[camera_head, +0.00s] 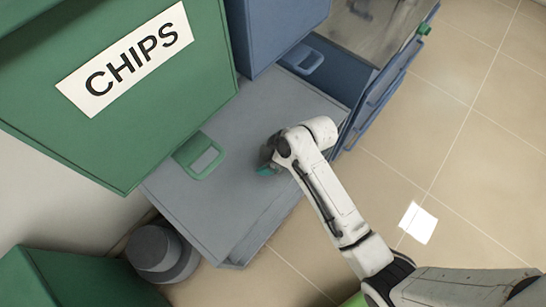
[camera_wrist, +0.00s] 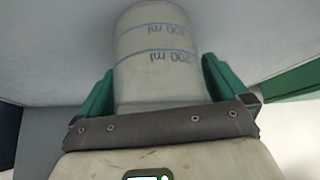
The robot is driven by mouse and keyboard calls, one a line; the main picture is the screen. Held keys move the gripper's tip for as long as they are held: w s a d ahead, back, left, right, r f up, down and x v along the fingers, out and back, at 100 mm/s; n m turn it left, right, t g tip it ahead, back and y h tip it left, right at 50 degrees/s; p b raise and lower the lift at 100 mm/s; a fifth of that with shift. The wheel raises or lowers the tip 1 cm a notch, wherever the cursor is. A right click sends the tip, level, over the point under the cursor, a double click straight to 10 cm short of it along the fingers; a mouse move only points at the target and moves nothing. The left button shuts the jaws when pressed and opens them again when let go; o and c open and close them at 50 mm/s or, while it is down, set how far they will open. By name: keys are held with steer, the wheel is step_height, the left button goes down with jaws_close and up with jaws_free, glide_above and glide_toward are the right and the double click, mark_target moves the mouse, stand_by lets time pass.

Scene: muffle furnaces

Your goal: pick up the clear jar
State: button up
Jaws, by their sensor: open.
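The clear jar (camera_wrist: 158,55) has blue rings and "ml" markings. In the wrist view it stands between the two green fingers of my gripper (camera_wrist: 160,85), with one finger on each side of it. My gripper is open around the jar; whether a finger touches it I cannot tell. In the head view my gripper (camera_head: 268,168) is low over the grey surface (camera_head: 235,130), and the jar is hidden behind my wrist there.
A green box labelled CHIPS (camera_head: 120,80) with a green handle (camera_head: 200,156) stands at the left of the grey surface. Blue cabinets (camera_head: 275,30) stand behind. A grey round container (camera_head: 158,250) is at lower left. Tiled floor (camera_head: 460,130) is open at right.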

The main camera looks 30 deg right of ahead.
steer(key=shift+c, duration=0.4)
steer(key=c, duration=0.8)
steer(key=shift+r, duration=0.1)
